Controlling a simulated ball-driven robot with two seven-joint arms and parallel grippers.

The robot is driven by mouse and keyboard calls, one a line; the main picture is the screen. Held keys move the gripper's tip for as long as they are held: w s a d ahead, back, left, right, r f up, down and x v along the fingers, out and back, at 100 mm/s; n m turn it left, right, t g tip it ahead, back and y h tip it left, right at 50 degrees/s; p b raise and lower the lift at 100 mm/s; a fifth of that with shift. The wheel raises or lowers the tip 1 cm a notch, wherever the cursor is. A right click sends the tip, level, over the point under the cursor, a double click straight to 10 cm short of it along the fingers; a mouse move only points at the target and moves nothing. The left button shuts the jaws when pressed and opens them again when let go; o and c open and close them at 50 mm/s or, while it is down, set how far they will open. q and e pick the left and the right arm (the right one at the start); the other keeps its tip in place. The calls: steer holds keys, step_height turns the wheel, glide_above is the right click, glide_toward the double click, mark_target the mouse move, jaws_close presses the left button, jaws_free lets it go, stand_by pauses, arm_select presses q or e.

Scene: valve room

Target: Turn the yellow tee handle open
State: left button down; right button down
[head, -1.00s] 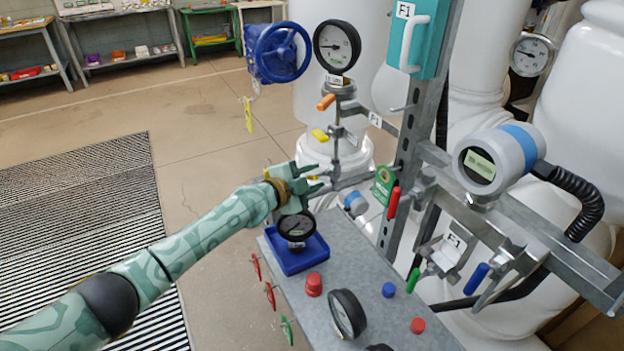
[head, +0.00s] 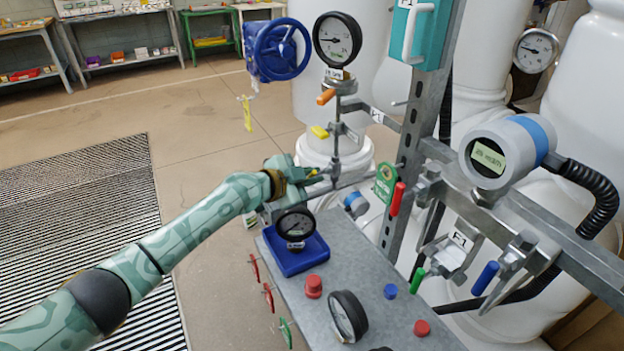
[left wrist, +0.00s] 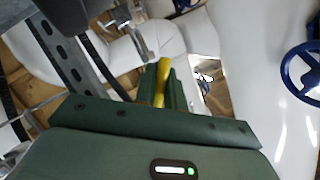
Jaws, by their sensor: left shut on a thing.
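My left gripper (head: 318,178) is shut on a yellow handle, which I take to be the tee handle (left wrist: 162,80). In the left wrist view the handle stands between the fingers, and its upper end sticks out past them. In the head view only a small bit of yellow shows at the fingertips, and the fingers hide the rest. How far the handle is turned I cannot tell. Another yellow handle (head: 319,132) sits higher on the thin upright pipe, apart from the gripper. My right gripper is not in view.
A dial gauge in a blue base (head: 293,258) stands close below the gripper on the grey bench (head: 375,290). A green tag (head: 385,182) and red handle (head: 397,198) are to the right. A blue handwheel (head: 280,50) is above.

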arm_select(q)
steer(key=n+g+b, duration=0.1)
steer(key=n+b, duration=0.1)
steer(key=shift+f+n+g+h, duration=0.25)
steer(key=shift+n+g+h, duration=0.05)
steer(key=shift+g+h, duration=0.1)
steer(key=shift+r+n+g+h+b, duration=0.15)
steer(key=shift+n+g+h+b, duration=0.25)
steer(key=shift+n+g+b, duration=0.55)
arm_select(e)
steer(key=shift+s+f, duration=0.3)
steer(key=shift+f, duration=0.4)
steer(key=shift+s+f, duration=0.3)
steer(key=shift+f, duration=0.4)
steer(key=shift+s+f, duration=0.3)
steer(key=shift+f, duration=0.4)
arm_select(q)
steer(key=shift+n, duration=0.25)
steer(key=c, duration=1.5)
jaws_free()
steer(key=shift+a+r, duration=0.1)
